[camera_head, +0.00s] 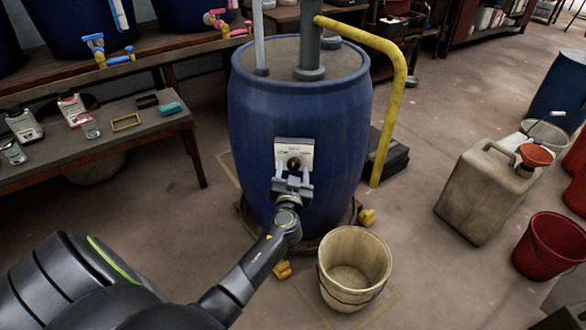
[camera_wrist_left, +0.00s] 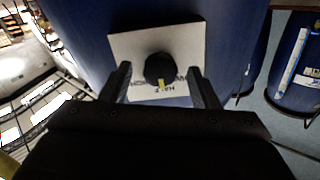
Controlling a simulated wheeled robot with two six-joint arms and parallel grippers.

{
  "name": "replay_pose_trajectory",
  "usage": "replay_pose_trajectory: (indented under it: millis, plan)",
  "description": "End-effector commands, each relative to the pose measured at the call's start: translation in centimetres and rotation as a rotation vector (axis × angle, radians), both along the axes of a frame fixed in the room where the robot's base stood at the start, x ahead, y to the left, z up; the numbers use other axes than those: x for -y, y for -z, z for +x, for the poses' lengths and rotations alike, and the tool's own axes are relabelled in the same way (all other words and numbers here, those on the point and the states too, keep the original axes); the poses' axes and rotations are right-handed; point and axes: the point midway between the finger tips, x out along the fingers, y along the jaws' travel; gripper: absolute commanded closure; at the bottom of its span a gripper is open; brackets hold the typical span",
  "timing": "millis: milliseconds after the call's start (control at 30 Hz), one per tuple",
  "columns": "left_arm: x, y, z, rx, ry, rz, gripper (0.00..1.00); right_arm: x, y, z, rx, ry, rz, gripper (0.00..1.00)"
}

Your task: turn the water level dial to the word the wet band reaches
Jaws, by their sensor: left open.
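The water level dial (camera_head: 294,164) is a dark round knob on a white plate (camera_head: 308,147) on the front of the blue vat (camera_head: 250,110). In the left wrist view the black knob (camera_wrist_left: 159,68) has a yellow pointer mark, which points toward a word that looks like "HALF". Other words on the plate are partly hidden by the fingers. My left gripper (camera_head: 293,181) is open, with its fingers at either side of the knob and apart from it. The wet band cannot be made out on the vat. My right gripper is not in view.
A beige bucket (camera_head: 355,268) stands on the floor in front of the vat. A yellow pipe (camera_head: 402,90) bends down at the vat's right. A bench (camera_head: 90,150) with bottles is at the left. A jerrycan (camera_head: 487,190) and a red bucket (camera_head: 548,245) stand at the right.

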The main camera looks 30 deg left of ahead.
Motion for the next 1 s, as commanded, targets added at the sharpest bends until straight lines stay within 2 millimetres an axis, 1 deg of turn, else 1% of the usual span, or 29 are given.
replay_pose_trajectory:
  millis: [33,167,467,567,800,833,1000]
  plan:
    - [-0.3,-0.02,0.48,0.0,0.0,0.001,0.45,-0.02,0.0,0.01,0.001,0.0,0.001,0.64]
    - [-0.67,-0.02,1.11,0.0,-0.001,0.001,0.45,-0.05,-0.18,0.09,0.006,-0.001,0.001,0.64]
    - [-0.75,0.0,1.25,0.0,0.0,0.0,0.45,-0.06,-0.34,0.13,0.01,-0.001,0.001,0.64]
    - [-0.75,-0.01,1.24,0.0,0.0,0.0,0.56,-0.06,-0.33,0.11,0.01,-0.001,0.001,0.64]
    - [-0.74,0.0,1.23,0.0,0.0,0.0,0.88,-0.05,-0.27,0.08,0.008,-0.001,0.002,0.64]
    - [-0.73,-0.01,1.23,0.0,0.0,0.0,0.89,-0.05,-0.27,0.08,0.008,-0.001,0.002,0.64]
    - [-0.73,0.02,1.23,-0.005,0.0,0.009,0.89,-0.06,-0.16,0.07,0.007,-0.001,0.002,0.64]
